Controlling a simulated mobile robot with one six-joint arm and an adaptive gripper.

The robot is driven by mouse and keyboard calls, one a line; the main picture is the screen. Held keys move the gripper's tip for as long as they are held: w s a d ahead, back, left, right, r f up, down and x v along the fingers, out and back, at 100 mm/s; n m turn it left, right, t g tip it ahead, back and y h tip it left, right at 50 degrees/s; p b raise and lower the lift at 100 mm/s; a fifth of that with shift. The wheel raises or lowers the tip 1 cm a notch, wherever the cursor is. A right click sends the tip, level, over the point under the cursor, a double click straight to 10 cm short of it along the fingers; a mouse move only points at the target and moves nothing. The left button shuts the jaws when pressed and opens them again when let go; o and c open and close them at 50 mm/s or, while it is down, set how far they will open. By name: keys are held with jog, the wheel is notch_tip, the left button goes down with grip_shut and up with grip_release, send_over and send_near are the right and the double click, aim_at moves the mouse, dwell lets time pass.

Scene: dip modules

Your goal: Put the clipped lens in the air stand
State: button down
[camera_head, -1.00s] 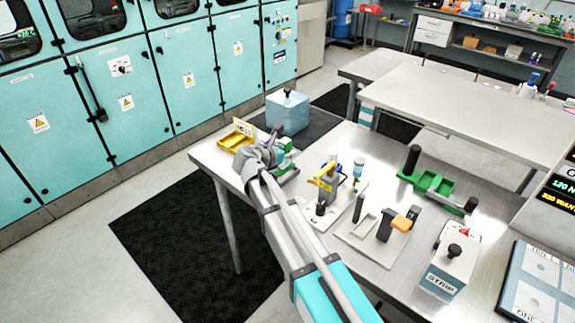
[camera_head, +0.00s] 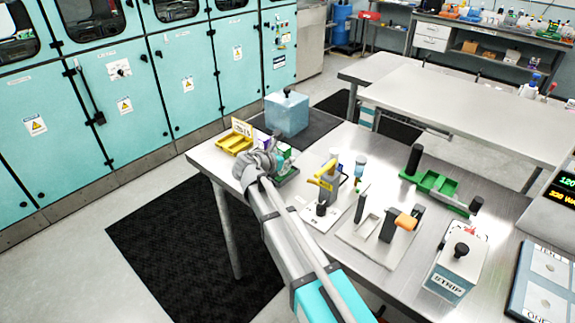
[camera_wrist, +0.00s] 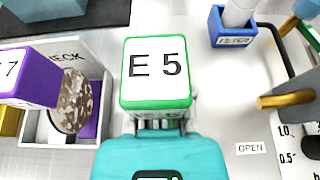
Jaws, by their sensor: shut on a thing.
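My gripper (camera_head: 266,163), grey, is low over the back left corner of the steel table in the head view. A blue socket (camera_wrist: 231,40) with a small unreadable label stands at upper right. No label reads AIR.
A purple block (camera_wrist: 28,78) and a light tray marked CHECK (camera_wrist: 96,62) with a mottled brown disc (camera_wrist: 72,102) are on the left. A dark grey fixture (camera_wrist: 300,99) is close on the right. A blue tank (camera_head: 287,116) and yellow tray (camera_head: 233,143) stand behind.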

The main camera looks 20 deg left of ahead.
jog(key=shift+f, duration=0.4)
jog(key=c, duration=0.5)
grip_release()
jog(key=shift+r, duration=0.1)
jog(key=shift+r, duration=0.15)
jog(key=shift+s+r, duration=0.1)
jog(key=shift+s, duration=0.05)
jog(key=p+v, duration=0.4)
jog(key=v, duration=0.7)
jog(key=shift+s+a+p, duration=0.2)
jog(key=shift+s+p, duration=0.1)
